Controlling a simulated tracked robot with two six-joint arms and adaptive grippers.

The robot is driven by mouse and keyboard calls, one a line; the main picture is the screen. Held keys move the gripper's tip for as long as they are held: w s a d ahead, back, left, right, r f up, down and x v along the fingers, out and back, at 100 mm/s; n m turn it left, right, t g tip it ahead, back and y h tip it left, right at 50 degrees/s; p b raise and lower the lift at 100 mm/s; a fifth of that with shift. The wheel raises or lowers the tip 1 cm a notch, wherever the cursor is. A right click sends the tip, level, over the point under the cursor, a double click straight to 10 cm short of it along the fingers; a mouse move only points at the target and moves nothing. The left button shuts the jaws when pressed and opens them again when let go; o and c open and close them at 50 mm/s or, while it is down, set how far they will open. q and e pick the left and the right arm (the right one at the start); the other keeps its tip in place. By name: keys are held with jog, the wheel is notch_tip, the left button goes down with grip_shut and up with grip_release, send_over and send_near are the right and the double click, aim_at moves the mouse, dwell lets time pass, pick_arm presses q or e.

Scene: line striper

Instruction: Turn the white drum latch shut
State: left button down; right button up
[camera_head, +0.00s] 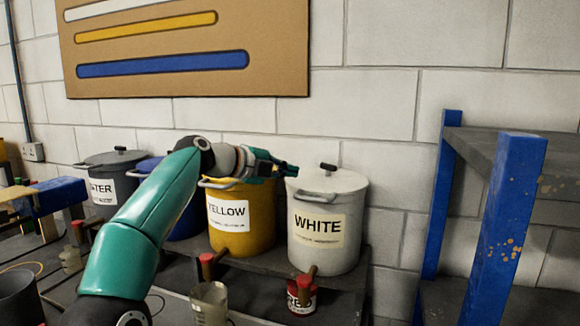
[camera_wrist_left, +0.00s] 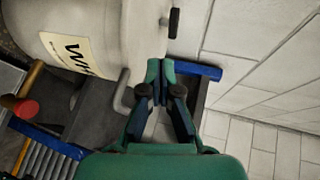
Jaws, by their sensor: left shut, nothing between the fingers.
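The white drum (camera_head: 318,226), labelled WHITE, stands upright on a dark bench with its lid on. A black handle (camera_head: 328,167) sits on top of the lid; it also shows in the left wrist view (camera_wrist_left: 173,22). A grey bent bar (camera_wrist_left: 122,92) sticks out from the drum's side in the wrist view. I cannot tell which of these is the latch. My left gripper (camera_head: 294,170) is shut and empty, at the left of the lid in the head view. In the wrist view its fingertips (camera_wrist_left: 160,68) lie near the drum's rim; whether they touch is unclear.
A yellow drum (camera_head: 243,233) stands close left of the white one, with blue and dark (camera_head: 102,190) drums beyond. A blue-posted rack (camera_head: 505,220) stands at right. Red-topped taps, a beaker (camera_head: 209,302) and a red tin (camera_head: 301,299) are in front. A block wall is behind.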

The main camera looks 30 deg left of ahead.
aim_at(322, 180)
pick_arm(q)
jog(key=p+x, duration=0.4)
jog(key=x, duration=0.3)
jog(key=shift+w+d+r, duration=0.1)
jog(key=shift+w+d, duration=0.1)
jog(key=shift+w, duration=0.2)
jog(key=w+p, duration=0.1)
jog(key=w+d+p, duration=0.1)
jog(key=w, duration=0.1)
jog(key=shift+p, duration=0.4)
jog(key=shift+w, duration=0.15)
jog(key=shift+f, duration=0.2)
